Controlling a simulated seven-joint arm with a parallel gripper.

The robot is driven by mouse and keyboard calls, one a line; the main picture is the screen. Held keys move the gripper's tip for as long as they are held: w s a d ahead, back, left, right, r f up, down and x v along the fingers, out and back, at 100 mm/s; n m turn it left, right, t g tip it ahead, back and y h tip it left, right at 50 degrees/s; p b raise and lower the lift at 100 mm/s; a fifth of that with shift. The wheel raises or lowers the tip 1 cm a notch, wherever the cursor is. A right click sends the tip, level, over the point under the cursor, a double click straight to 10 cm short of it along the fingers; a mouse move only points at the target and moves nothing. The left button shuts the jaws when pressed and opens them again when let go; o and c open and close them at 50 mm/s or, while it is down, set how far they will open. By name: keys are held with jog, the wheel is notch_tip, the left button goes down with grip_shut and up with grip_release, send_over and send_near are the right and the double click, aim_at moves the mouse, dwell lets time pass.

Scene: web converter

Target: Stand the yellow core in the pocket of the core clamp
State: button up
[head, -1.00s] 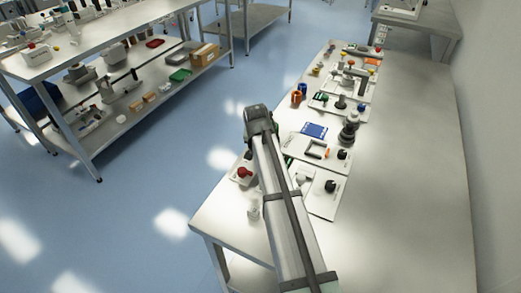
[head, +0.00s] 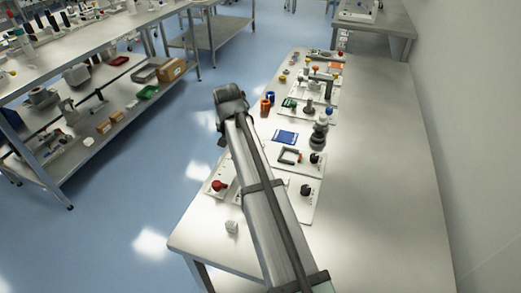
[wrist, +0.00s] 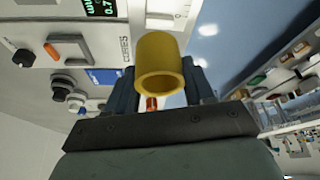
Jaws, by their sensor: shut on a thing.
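The yellow core (wrist: 161,68) is a short hollow tube. In the wrist view it sits between the two fingers of my gripper (wrist: 160,85), which is shut on it; its open end faces the camera. In the head view my arm's grey links cross the near bench, and neither the gripper nor the core can be made out there. No pocket shows clearly around the core in the wrist view.
A white panel (wrist: 88,22) with an orange switch (wrist: 53,50) and black knobs is at the wrist view's upper left. On the bench (head: 380,170) are a blue block (head: 285,137), a red knob (head: 219,185) and an orange cylinder (head: 265,106). The bench's right side is clear.

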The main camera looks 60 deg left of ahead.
jog(key=w+d+m, duration=0.1)
jog(key=w+d, duration=0.2)
jog(key=w, duration=0.7)
jog(key=w+d+m, duration=0.1)
jog(key=w+d, duration=0.2)
jog(key=w, duration=0.7)
jog(key=f+n, duration=0.1)
jog(key=f, duration=0.2)
jog(key=f+n, duration=0.1)
jog(key=f, duration=0.2)
jog(key=a+f+n, duration=0.1)
jog(key=f, duration=0.2)
jog(key=shift+s+f+g, duration=0.3)
jog(key=shift+s, duration=0.1)
jog(key=shift+f, duration=0.15)
jog(key=o, duration=1.1)
jog(key=v, duration=1.2)
jog(key=shift+s, duration=0.1)
